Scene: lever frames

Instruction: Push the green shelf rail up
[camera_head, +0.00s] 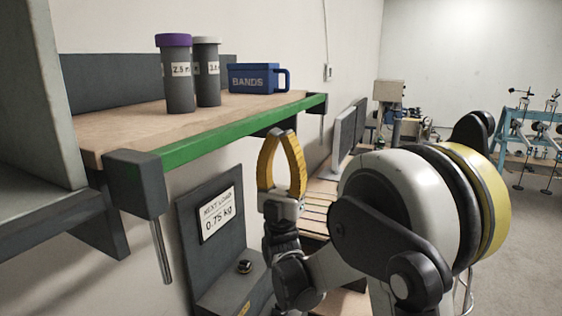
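The green shelf rail (222,137) runs along the front edge of a wooden shelf (120,124), from a dark grey block at the near left to a smaller dark block at the far right. My gripper (280,133) points upward, to the right of the rail's middle in the picture. Its yellow fingers bow outward and their tips come close together at the top, with a gap between them and nothing seen in it. The fingertips appear near the rail's lower edge; I cannot tell whether they touch it. My arm hides part of the area below right.
On the shelf stand a purple-lidded canister (178,75), a grey-lidded canister (207,72) and a blue BANDS bin (258,79). Below is a panel with a 0.75 kg sign (217,214). A metal rod (161,252) hangs from the near block (137,182). Open floor lies at right.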

